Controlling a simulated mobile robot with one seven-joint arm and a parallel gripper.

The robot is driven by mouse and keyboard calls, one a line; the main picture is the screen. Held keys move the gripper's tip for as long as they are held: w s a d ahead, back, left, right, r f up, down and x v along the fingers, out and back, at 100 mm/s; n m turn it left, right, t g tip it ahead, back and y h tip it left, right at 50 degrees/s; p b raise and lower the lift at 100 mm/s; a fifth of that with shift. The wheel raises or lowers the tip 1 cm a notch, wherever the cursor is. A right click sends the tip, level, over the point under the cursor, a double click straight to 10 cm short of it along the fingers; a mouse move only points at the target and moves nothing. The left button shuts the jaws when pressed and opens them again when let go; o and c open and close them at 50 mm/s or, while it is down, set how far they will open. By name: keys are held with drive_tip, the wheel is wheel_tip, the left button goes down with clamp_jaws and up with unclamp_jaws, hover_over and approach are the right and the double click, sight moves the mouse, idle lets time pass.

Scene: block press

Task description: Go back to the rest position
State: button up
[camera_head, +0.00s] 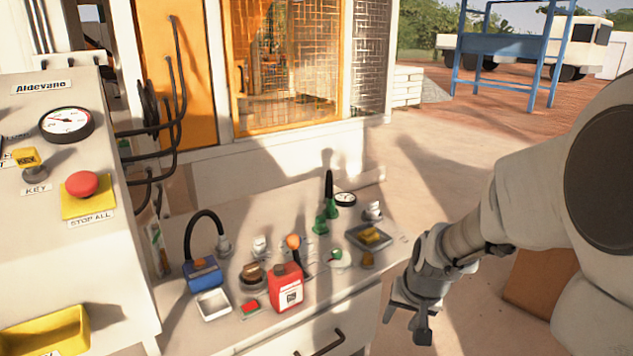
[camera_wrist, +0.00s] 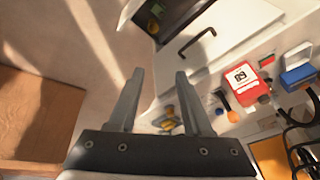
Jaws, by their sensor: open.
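My gripper (camera_head: 408,322) hangs in the air to the right of the work table (camera_head: 262,340) in the head view, beside its front right corner. In the wrist view its two fingers (camera_wrist: 156,95) are spread apart with nothing between them. My arm reaches in from the right side of the head view. No object is in the gripper's grasp.
On the table stand a red canister (camera_head: 287,288), a blue box (camera_head: 202,277), a white tray (camera_head: 213,304) and a grey tray with a yellow piece (camera_head: 369,236). A control cabinet (camera_head: 60,190) with a red stop button (camera_head: 82,184) is at left. Open ground lies behind.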

drive_tip(key=s+a+r+n+t, duration=0.2)
drive_tip(key=s+r+n, duration=0.1)
drive_tip(key=s+r, duration=1.35)
wheel_tip(320, 180, up, 11)
drive_tip(key=s+p, duration=0.2)
drive_tip(key=p, duration=1)
drive_tip(key=shift+a, duration=0.15)
drive_tip(key=shift+f, duration=0.15)
